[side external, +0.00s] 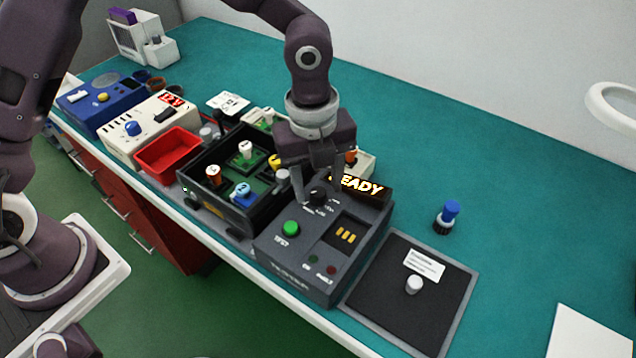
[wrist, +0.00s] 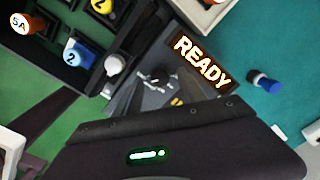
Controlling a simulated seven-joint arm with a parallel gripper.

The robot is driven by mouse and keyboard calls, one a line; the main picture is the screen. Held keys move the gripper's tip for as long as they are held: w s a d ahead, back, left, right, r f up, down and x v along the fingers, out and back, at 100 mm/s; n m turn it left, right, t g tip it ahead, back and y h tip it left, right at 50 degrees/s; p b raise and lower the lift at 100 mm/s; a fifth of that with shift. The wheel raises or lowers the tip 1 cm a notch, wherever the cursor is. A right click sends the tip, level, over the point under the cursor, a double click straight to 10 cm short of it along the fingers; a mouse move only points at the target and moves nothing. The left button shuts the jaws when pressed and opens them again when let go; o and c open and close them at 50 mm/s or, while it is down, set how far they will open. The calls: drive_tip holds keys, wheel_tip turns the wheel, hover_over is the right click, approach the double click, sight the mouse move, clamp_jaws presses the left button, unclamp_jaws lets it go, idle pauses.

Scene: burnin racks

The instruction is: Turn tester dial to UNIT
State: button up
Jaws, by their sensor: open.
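The dark grey tester (side external: 325,255) stands at the bench's front, with a green button (side external: 291,228), a slot with gold contacts and a lit READY display (side external: 362,185); the display also shows in the wrist view (wrist: 203,62). Its black dial (side external: 319,194) is at the top left of its face, with small white markings too small to read. My gripper (side external: 318,193) is open and points down at the dial, one finger to its left; the other finger is partly hidden. In the wrist view my gripper's body covers the lower part, and I cannot tell whether the fingers touch the dial.
A black rack (side external: 228,205) with numbered plugs stands close left of the tester. A red bin (side external: 168,153) lies beyond it. A dark mat (side external: 400,318) with a card and a pale knob lies right. A blue-topped plug (side external: 448,214) stands on clear teal bench.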

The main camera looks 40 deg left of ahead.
sight(315, 191)
wheel_tip(315, 191, up, 6)
drive_tip(key=shift+s+a+r, duration=0.1)
drive_tip(key=shift+a+r, duration=0.1)
drive_tip(key=shift+r, duration=0.1)
drive_tip(key=s+a+r+n+t+y, duration=0.2)
drive_tip(key=s+a+r+n+t, duration=0.1)
drive_tip(key=s+a+r+n, duration=0.8)
drive_tip(key=s+a+n+t+h, duration=0.1)
drive_tip(key=s+a+n+t, duration=0.1)
drive_tip(key=s+a+n, duration=0.3)
drive_tip(key=s+n, duration=0.4)
drive_tip(key=n, duration=0.5)
drive_tip(key=shift+s+r+h, duration=0.25)
drive_tip(key=shift+h, duration=0.05)
drive_tip(key=shift+a, duration=0.1)
drive_tip(key=shift+c, duration=0.2)
